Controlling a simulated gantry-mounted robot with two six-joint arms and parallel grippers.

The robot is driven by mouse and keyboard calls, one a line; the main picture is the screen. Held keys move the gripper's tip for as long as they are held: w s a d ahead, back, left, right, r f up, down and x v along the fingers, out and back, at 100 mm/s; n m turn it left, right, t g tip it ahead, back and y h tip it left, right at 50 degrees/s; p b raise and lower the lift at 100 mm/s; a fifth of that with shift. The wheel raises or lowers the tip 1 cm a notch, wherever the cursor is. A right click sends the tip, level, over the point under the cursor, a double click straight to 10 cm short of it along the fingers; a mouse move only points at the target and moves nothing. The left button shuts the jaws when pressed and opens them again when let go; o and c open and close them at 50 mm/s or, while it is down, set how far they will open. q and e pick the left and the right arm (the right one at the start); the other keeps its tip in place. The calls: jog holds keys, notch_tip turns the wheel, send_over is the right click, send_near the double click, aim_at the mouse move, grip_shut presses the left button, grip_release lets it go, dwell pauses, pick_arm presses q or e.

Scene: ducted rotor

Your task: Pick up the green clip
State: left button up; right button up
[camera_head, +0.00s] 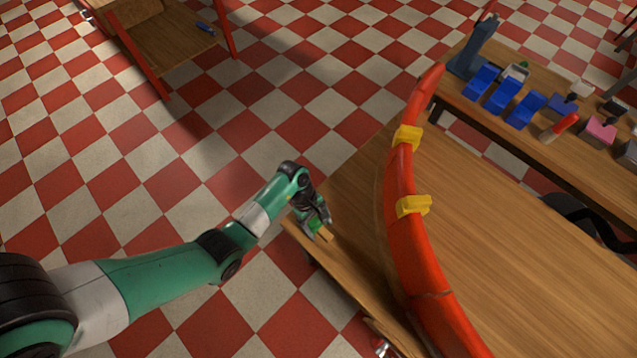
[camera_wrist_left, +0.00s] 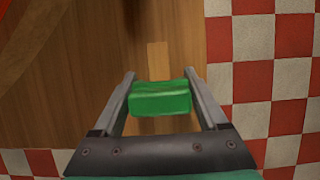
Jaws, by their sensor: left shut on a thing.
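The green clip (camera_wrist_left: 160,98) is a small block between the two fingers of my left gripper (camera_wrist_left: 160,90) in the left wrist view. The fingers touch it on both sides, so the gripper is shut on it. In the head view my left gripper (camera_head: 318,226) is at the left edge of the wooden table, and the clip shows there only as a bit of green, mostly hidden by the fingers. I cannot tell how far the clip is above the table. My right gripper is in neither view.
A curved red duct (camera_head: 402,195) with yellow clips (camera_head: 413,206) stands on the table (camera_head: 520,250), right of my left gripper. A pale wooden patch (camera_wrist_left: 158,55) lies just beyond the clip. Blue bins (camera_head: 502,95) and tools sit on a bench at the back right.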

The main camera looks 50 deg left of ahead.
pick_arm(q)
jog(key=s+d+r+p, duration=0.4)
jog(key=s+r+p, duration=0.1)
jog(key=r, duration=0.3)
jog(key=s+d+r+p, duration=0.5)
jog(key=r+p, duration=0.1)
jog(key=r, duration=0.3)
jog(key=shift+d, duration=0.3)
jog(key=shift+s+f, duration=0.1)
